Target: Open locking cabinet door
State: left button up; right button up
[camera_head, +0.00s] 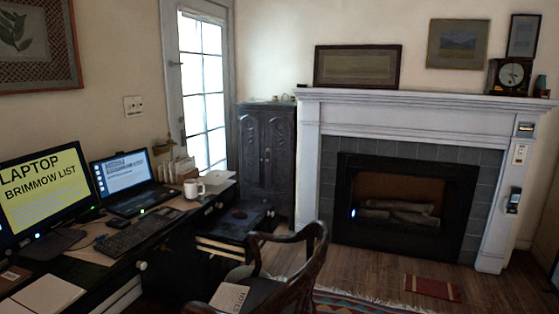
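A dark, tall cabinet (279,165) stands in the far corner, between the glazed door and the fireplace. Its front has two narrow panelled doors side by side, and both look shut. Neither of my grippers is in view.
A desk (75,267) runs along the left with a monitor (42,190), a laptop (125,178) and a white mug (193,189). A wooden chair (313,262) stands before the cabinet. A fireplace (398,212) is at right. Bare floor (375,283) shows right of the chair.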

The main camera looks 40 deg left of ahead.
aim_at(280, 127)
jog(key=i+z, duration=0.3)
jog(key=i, duration=0.45)
jog(key=i+u, duration=0.1)
jog(key=i, duration=0.45)
jog(key=i+l+u, duration=0.15)
jog(key=i, duration=0.4)
jog(key=i+l+u, duration=0.1)
jog(key=i, duration=0.5)
jog(key=i+l+u, duration=0.1)
jog(key=i+l, duration=0.15)
jog(key=i, duration=0.3)
jog(key=i+j+u, duration=0.2)
jog(key=i+u, duration=0.25)
jog(key=i, duration=0.2)
jog(key=i+u, duration=0.45)
jog(key=i, duration=0.2)
jog(key=i+l+u, duration=0.3)
jog(key=i+u, duration=0.15)
jog(key=i, duration=0.2)
jog(key=i+j+u, duration=0.1)
jog(key=i+u, duration=0.15)
jog(key=i, duration=0.3)
jog(key=i+u, duration=0.25)
jog(key=i, duration=0.3)
jog(key=i+j+z, duration=0.9)
jog(key=i+j, duration=0.15)
jog(key=j, duration=0.2)
